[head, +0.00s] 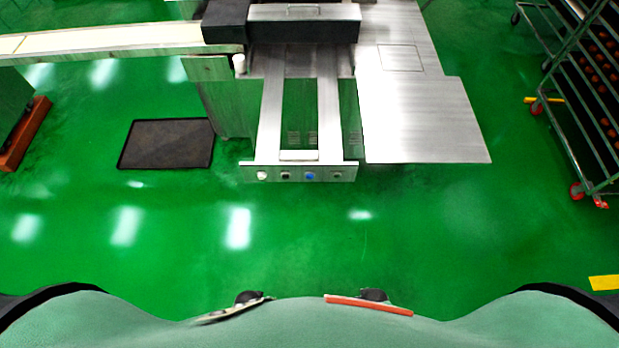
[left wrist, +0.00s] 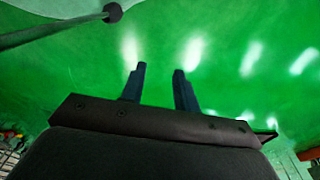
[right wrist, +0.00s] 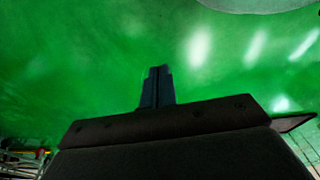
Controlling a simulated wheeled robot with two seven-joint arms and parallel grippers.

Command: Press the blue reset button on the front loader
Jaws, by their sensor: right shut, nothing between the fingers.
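The front loader (head: 270,115) is a pale metal frame with two rails reaching toward me in the head view. Its front panel (head: 250,172) carries a row of several small buttons. The blue button (head: 309,176) sits right of the panel's middle, between a dark button (head: 285,176) and another small dark one (head: 336,175). A white button (head: 262,175) is at the left end. My left gripper (left wrist: 160,72) is open and empty over green floor. My right gripper (right wrist: 158,72) is shut and empty over green floor. Neither gripper shows in the head view, and the wrist views show no button.
A black mat (head: 166,144) lies on the floor left of the loader. A steel table (head: 425,120) stands to its right. A wheeled rack (head: 570,110) is at the far right, and a conveyor (head: 110,40) runs to the left. The green floor before the panel is clear.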

